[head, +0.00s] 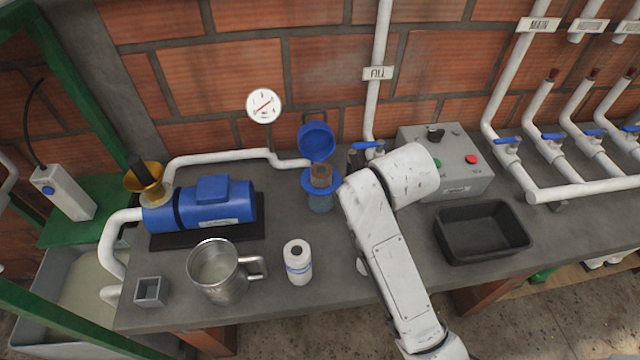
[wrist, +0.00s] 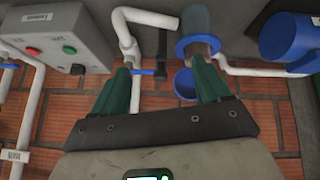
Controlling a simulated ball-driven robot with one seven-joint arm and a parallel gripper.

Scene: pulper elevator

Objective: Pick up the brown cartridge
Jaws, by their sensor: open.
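The brown cartridge (head: 321,174) stands upright in the open filter housing, its top showing above the blue collar (head: 318,186). The clear bowl of the housing (head: 320,203) hangs below the collar. The blue lid (head: 317,141) is swung up behind it. My gripper (wrist: 162,75) is open and empty, with two green fingers spread. In the head view my arm hides most of the gripper, just right of the housing.
A blue pump (head: 205,205) is at left. A control box (head: 455,160) and empty black tray (head: 482,232) are at right. Pipes run along the wall.

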